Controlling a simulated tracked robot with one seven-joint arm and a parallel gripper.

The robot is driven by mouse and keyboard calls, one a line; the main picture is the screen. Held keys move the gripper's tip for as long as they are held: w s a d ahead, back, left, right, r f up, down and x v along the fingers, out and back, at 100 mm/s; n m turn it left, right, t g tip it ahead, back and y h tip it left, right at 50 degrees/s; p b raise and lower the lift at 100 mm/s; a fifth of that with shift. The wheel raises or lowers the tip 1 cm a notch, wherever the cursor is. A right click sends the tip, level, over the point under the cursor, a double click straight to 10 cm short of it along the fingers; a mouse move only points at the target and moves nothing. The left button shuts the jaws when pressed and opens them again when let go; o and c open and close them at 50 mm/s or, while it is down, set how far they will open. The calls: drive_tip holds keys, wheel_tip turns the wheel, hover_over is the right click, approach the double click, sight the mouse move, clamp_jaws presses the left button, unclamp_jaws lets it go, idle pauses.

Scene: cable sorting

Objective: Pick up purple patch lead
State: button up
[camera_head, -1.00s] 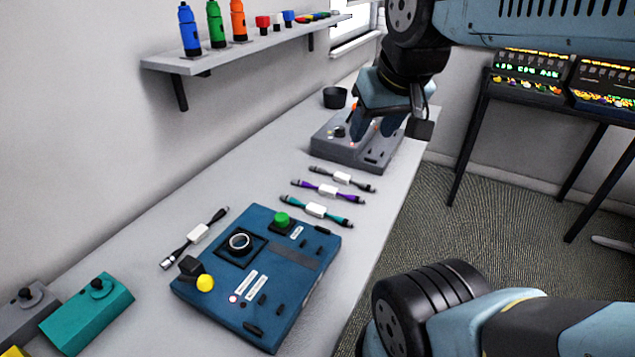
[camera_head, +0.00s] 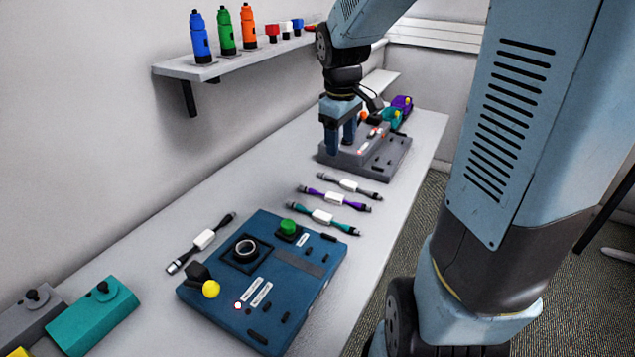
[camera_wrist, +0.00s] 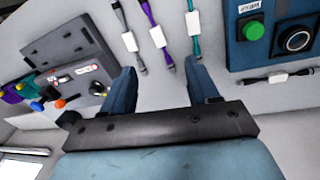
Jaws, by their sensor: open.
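The purple patch lead (camera_head: 349,203) lies on the bench between a grey lead (camera_head: 364,191) and a teal lead (camera_head: 338,225), with a white block at its middle. In the wrist view the purple lead (camera_wrist: 149,21) runs down toward the gap between my fingers, beside the teal lead (camera_wrist: 191,20). My gripper (camera_head: 341,145) points down over the bench in front of the grey control box, beyond the three leads in the head view. My gripper (camera_wrist: 162,82) is open and empty, with its fingers apart. It is not touching the purple lead.
A blue control panel (camera_head: 222,302) with a green button lies nearer, with a black lead (camera_head: 201,242) to its left. The grey control box (camera_head: 396,160) stands behind the leads. A shelf (camera_head: 222,70) with bottles runs along the wall. Bare bench lies left of the leads.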

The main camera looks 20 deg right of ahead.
drive_tip(key=n+g, duration=0.1)
drive_tip(key=n, duration=0.1)
hover_over(333, 195)
wheel_tip(333, 195, down, 5)
drive_tip(key=shift+n+y, duration=0.3)
drive_tip(key=shift+y, duration=0.1)
wheel_tip(333, 195, down, 15)
drive_tip(key=shift+r, duration=0.15)
drive_tip(key=shift+c, duration=0.3)
clamp_jaws()
